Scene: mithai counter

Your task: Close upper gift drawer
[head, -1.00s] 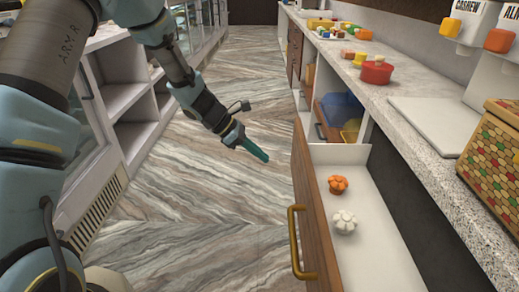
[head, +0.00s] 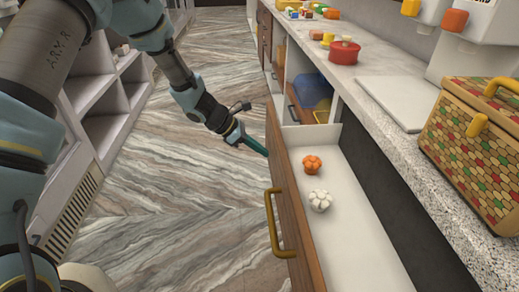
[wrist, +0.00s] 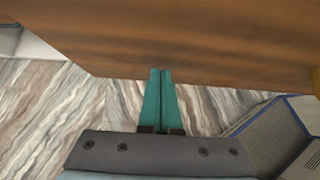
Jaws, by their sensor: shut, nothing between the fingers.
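The upper gift drawer (head: 295,215) stands pulled out from under the counter, with a wooden front and a white interior. Its brass handle (head: 272,225) is on the front's near part. An orange flower-shaped piece (head: 312,165) and a white one (head: 320,201) lie inside. My gripper (head: 266,153) is shut and empty, its teal fingers at the far end of the drawer front in the head view. In the wrist view the fingertips (wrist: 161,71) reach the lower edge of the wooden drawer front (wrist: 190,40); whether they touch it I cannot tell.
The speckled counter (head: 375,125) runs along the right, bearing a patterned box (head: 470,140), a white board (head: 395,98) and a red bowl (head: 344,52). White shelves (head: 105,95) stand at the left. The marble-patterned floor (head: 195,170) between is clear.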

